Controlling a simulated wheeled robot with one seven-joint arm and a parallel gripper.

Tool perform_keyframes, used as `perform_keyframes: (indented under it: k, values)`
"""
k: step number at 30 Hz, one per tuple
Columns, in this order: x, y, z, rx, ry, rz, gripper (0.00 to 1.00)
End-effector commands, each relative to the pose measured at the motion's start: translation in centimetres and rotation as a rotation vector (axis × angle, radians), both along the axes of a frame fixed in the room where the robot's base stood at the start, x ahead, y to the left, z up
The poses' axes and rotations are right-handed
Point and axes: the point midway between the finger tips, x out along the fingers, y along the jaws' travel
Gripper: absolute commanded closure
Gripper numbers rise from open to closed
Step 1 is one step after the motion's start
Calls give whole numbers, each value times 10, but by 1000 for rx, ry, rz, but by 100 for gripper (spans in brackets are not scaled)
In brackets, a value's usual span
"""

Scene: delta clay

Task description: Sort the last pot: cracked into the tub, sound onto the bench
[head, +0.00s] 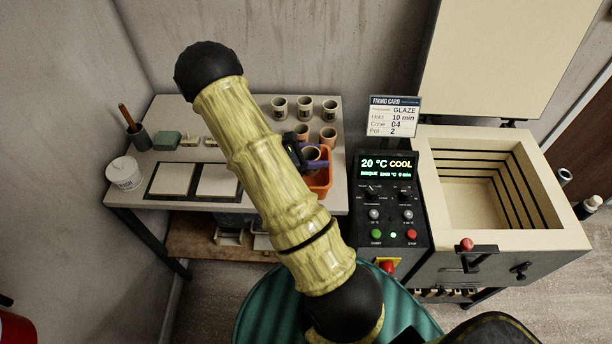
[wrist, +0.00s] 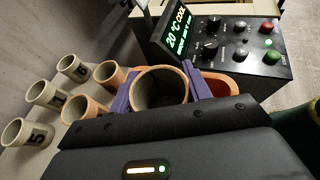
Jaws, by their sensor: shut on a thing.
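My gripper (head: 314,162) has purple fingers and is shut on a terracotta pot (wrist: 160,76). The pot's open mouth faces the wrist camera, with a finger on each side. I cannot make out a crack on it. The orange tub (head: 321,186) stands at the right end of the bench (head: 225,122), partly hidden below my gripper in the head view. In the wrist view the tub (wrist: 222,84) shows behind the right finger. The held pot appears over or close to the tub; its exact height is unclear.
Several pots stand on the bench behind the tub: pale numbered ones (head: 304,106) and plain terracotta ones (head: 328,135). Two white tiles (head: 172,179), a white jar (head: 124,172) and a green block (head: 167,140) are at left. The kiln (head: 475,195) stands open at right, beside its control box (head: 388,200).

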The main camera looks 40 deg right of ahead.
Motion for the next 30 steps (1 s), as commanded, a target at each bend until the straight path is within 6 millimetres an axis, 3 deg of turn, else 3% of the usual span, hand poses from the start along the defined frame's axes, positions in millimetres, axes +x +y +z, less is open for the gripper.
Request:
perform_keyframes:
  k: [2,3,6,20,30]
  values:
    - [0,0,0,0,0,0,76]
    - [0,0,0,0,0,0,46]
    - [0,0,0,0,0,0,26]
    - [3,9,4,-1,-3,1,26]
    - [18,64,26,1,-4,4,26]
